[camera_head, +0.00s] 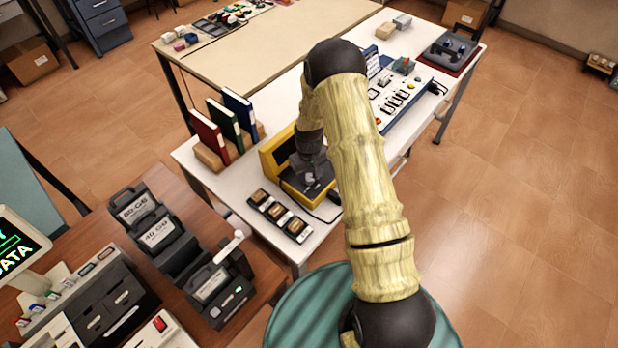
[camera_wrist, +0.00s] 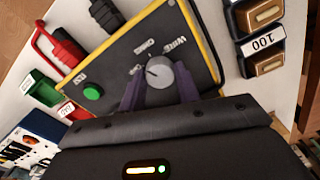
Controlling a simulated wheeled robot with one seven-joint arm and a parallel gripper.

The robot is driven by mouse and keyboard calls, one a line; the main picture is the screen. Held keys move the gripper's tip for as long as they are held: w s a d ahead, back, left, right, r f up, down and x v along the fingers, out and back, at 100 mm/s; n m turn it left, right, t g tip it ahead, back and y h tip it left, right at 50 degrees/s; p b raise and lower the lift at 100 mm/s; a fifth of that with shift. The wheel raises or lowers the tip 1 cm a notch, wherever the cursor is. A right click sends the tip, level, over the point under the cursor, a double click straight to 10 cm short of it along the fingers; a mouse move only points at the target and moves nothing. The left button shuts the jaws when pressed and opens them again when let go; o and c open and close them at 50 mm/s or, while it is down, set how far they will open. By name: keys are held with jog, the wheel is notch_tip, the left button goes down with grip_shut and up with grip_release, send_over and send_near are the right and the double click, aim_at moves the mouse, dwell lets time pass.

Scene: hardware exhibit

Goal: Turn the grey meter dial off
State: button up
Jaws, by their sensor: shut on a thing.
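A yellow-framed meter (camera_head: 272,155) stands on the white table in the head view; my gripper (camera_head: 313,182) is at its front panel and hides the dial there. In the wrist view the round grey dial (camera_wrist: 160,72) sits on the meter's dark panel (camera_wrist: 120,65), with small white labels above it. My gripper (camera_wrist: 157,88) has its two dark fingers on either side of the dial and is shut on it. The dial's exact setting is too small to tell. A green button (camera_wrist: 92,92) is on the same panel, left of the dial.
Three small dark modules (camera_head: 280,215) lie in front of the meter. A control panel (camera_head: 395,98) is to the right.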

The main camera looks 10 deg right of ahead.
aim_at(309, 176)
jog(key=n+b, duration=0.1)
jog(key=n, duration=0.3)
jog(key=shift+w, duration=0.1)
jog(key=shift+r, duration=0.1)
dwell(0.3)
jog(key=o, duration=1)
notch_tip(309, 176, up, 17)
jog(key=b, duration=0.3)
jog(key=shift+r, duration=0.15)
